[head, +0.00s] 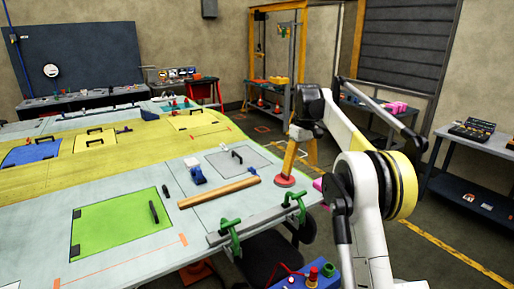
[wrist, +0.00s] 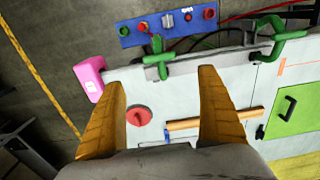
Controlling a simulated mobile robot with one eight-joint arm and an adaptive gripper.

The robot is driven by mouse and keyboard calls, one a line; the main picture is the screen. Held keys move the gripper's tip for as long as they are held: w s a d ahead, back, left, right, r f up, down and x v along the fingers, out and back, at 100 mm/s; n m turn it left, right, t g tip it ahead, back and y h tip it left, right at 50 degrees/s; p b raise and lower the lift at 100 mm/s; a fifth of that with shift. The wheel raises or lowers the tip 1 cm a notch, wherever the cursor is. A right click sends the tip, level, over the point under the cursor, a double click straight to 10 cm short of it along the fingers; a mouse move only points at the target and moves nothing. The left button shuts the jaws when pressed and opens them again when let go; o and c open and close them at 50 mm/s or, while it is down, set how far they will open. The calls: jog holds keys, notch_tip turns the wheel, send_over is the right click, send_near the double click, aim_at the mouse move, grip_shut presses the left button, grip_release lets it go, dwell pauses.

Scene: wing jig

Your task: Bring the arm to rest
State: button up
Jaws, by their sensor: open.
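My gripper (head: 288,172) hangs over the right edge of the wing panel (head: 130,215) in the head view, with its orange fingers pointing down. The wrist view shows the gripper (wrist: 165,70) open, its two fingers wide apart with nothing held between them. A red disc (head: 284,182) lies on the panel beneath the fingers. It also shows in the wrist view (wrist: 139,116) beside the left finger. My white arm rises at the right of the head view.
Green clamps (head: 233,236) grip a bar along the panel's edge. A wooden strip (head: 220,193), a blue tool (head: 197,175) and a green hatch (head: 118,222) lie on the panel. A pink block (wrist: 91,78) sits at the edge. A blue control box (wrist: 168,24) stands beyond.

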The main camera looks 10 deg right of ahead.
jog(key=s+a+m+t+b, duration=0.15)
jog(key=s+a+b, duration=0.25)
jog(key=s, duration=0.5)
jog(key=s+a+m+t+b, duration=0.1)
jog(key=s+a+t+b, duration=0.1)
jog(key=s+a+b, duration=0.5)
jog(key=s+a+f+t+b, duration=0.1)
jog(key=s+f+b, duration=0.1)
jog(key=s+f, duration=0.7)
jog(key=s+a+f+m+t+b, duration=0.1)
jog(key=s+f+t+b, duration=0.1)
jog(key=s+f, duration=0.8)
jog(key=s+b, duration=0.1)
jog(key=s, duration=0.3)
jog(key=shift+s+a, duration=0.3)
jog(key=shift+s, duration=0.05)
jog(key=shift+m, duration=0.25)
